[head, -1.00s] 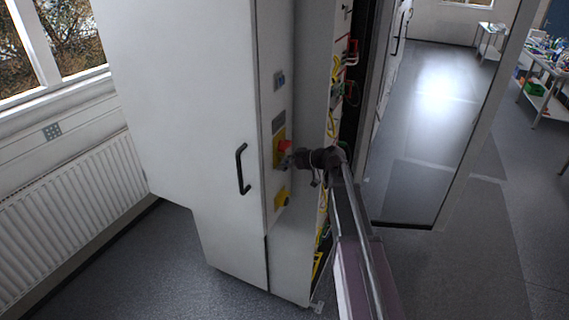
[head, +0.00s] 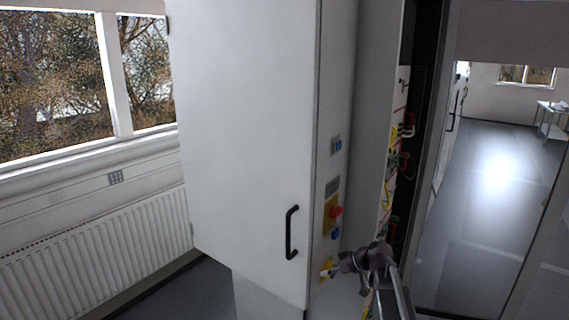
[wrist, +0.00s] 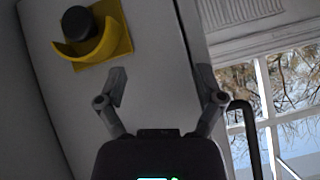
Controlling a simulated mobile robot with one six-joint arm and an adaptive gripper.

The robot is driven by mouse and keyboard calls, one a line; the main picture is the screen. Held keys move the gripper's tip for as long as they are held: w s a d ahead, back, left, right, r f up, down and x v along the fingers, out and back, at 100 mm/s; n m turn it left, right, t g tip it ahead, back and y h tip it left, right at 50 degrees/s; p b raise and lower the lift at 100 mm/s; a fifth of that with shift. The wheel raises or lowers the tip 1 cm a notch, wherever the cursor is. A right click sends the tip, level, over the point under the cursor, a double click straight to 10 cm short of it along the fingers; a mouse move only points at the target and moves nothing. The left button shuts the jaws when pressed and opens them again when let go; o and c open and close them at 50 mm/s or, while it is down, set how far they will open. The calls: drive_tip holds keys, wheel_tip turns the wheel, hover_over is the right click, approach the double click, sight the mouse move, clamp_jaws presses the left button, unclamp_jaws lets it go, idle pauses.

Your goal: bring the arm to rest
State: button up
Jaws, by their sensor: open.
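My gripper (head: 334,270) is at the lower middle of the head view, in front of the narrow side panel of the white cabinet (head: 240,120). In the wrist view my gripper (wrist: 160,82) is open, its two fingers spread with nothing between them. A yellow plate with a dark round knob (wrist: 92,32) is on the panel beyond the left finger. In the head view this yellow fitting (head: 327,266) is partly hidden by my gripper. My arm reaches in from the bottom edge.
A red switch on a yellow plate (head: 335,212) is above my gripper. A black door handle (head: 291,232) is to the left. An open cabinet bay with coloured wires (head: 398,165) is to the right. A radiator (head: 90,250) stands at the left wall. Open floor (head: 490,220) lies right.

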drive_tip(key=s+d+f+m+g+h+b, duration=0.2)
drive_tip(key=s+f+m+g+h+b, duration=0.3)
drive_tip(key=s+f, duration=1.2)
drive_tip(key=s+m+h+b, duration=0.3)
drive_tip(key=s+b, duration=0.1)
drive_tip(key=b, duration=0.1)
drive_tip(key=shift+s+f+h, duration=0.25)
drive_tip(key=shift+f+h, duration=0.05)
drive_tip(key=shift+f, duration=0.1)
idle(0.3)
